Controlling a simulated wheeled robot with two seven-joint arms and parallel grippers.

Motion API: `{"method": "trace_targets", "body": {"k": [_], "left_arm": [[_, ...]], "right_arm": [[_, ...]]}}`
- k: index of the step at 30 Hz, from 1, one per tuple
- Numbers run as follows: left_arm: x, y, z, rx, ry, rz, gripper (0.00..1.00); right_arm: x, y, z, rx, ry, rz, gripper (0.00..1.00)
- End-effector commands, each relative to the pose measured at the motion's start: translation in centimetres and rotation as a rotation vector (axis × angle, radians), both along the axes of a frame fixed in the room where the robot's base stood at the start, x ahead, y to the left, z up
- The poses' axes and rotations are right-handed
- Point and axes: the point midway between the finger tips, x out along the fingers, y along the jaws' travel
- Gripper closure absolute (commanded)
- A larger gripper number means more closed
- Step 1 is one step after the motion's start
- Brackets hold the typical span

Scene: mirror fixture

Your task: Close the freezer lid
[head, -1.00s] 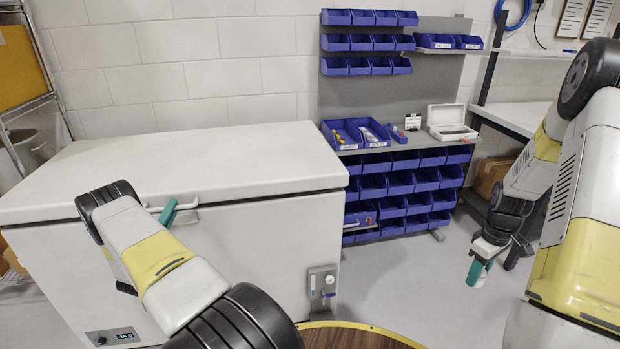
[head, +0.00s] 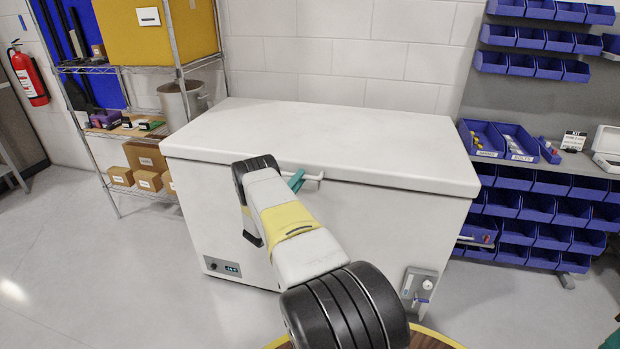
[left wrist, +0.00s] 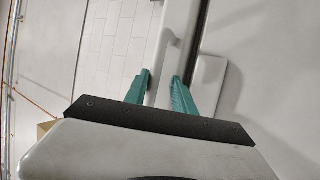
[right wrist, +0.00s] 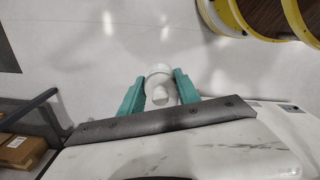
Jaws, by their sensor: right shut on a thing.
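The white chest freezer (head: 350,235) stands against the wall. Its lid (head: 330,140) lies flat along the top of the body, with a thin dark seam below its front edge. A light handle (head: 312,177) is on the lid's front. My left gripper (head: 296,181) is at the handle, with teal fingers. In the left wrist view, the fingers (left wrist: 160,90) are apart beside the lid edge and handle (left wrist: 172,48); contact is unclear. My right gripper (right wrist: 160,92) is shut on a white round thing (right wrist: 159,82); the freezer is not seen there.
The floor at left is clear.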

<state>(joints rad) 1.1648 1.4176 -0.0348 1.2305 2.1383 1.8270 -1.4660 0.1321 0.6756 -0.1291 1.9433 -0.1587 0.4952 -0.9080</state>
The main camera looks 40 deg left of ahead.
Motion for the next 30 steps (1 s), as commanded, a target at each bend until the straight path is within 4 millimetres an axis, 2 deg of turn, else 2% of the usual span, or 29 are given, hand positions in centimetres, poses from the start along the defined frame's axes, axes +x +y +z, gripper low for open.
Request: {"method": "trace_targets", "body": {"k": [1,8,21,24,30], "left_arm": [[0.1,-0.1,-0.5,-0.007,0.012,0.000,0.64],[-0.7,0.0,-0.8,-0.007,0.013,0.003,0.64],[-8.4,-0.5,-4.2,-0.004,0.003,0.002,0.64],[-9.6,-0.6,-4.7,-0.002,0.002,0.002,0.64],[-10.8,-0.7,-5.2,0.000,0.000,0.001,0.64]], "right_arm": [[0.0,0.0,0.0,0.000,-0.001,0.000,1.00],[0.0,0.0,0.0,0.000,-0.001,0.000,1.00],[0.0,0.0,0.0,0.000,-0.001,0.000,1.00],[0.0,0.0,0.0,0.000,-0.001,0.000,1.00],[0.0,0.0,0.0,0.000,-0.001,0.000,1.00]]}}
